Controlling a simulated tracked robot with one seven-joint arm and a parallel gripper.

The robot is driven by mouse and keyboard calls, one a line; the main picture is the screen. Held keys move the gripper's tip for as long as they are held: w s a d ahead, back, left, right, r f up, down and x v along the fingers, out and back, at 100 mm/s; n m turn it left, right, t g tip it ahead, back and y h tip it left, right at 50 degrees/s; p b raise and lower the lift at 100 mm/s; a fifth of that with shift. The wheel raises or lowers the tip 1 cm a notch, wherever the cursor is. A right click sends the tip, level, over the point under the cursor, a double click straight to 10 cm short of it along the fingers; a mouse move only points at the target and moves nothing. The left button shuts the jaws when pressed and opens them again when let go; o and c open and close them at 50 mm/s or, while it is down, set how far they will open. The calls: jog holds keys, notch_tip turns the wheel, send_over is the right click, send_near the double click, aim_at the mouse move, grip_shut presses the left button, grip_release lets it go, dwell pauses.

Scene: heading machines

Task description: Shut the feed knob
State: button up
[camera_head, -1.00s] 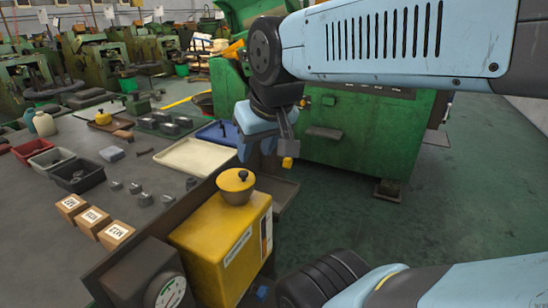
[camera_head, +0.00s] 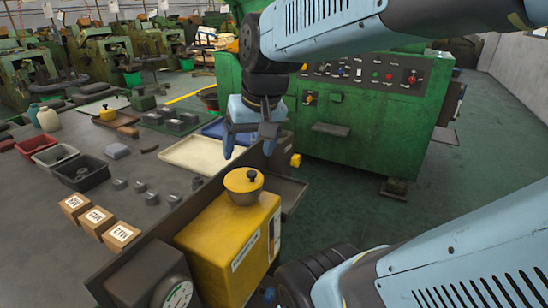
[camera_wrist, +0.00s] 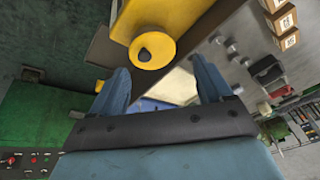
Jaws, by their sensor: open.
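A yellow tank (camera_head: 232,250) stands at the front of the bench. On top is a round yellow cap (camera_head: 243,181) with a small dark knob (camera_head: 252,175). I take this as the feed knob, though no readable label confirms it. In the wrist view the dark knob (camera_wrist: 144,53) shows at the middle of the yellow disc, just beyond the fingers and left of centre. My gripper (camera_head: 248,148) is open and empty, pointing down, above and behind the cap and apart from it. Both blue fingers (camera_wrist: 160,78) show spread in the wrist view.
A dark gauge box (camera_head: 145,275) stands left of the tank. Cream (camera_head: 195,155) and blue (camera_head: 213,129) trays lie behind it, with small boxes (camera_head: 122,236) and bins at left. A green machine (camera_head: 345,135) with a control panel stands behind. Green floor at right is clear.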

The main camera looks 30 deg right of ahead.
jog(key=w+d+f+m+g+y, duration=0.1)
jog(key=w+f+m, duration=0.1)
jog(key=w+d+f+m+g+y, duration=0.1)
jog(key=w+d+f+m+y, duration=0.1)
jog(key=w+m, duration=0.1)
jog(key=w+d+f+m+g+y, duration=0.1)
jog(key=w+d+f+m+y, duration=0.1)
jog(key=f, duration=0.1)
jog(key=shift+w+d, duration=0.15)
jog(key=shift+w, duration=0.25)
jog(key=w+d+f+m+t+y, duration=0.2)
jog(key=w+d+f+m+y, duration=0.4)
jog(key=d, duration=0.3)
jog(key=m+t+h, duration=0.3)
jog(key=m+t, duration=1)
jog(key=m, duration=0.2)
send_near(299, 163)
jog(key=x, duration=1.1)
jog(key=shift+a, duration=0.2)
jog(key=shift+d+r, duration=0.1)
jog(key=c, duration=1)
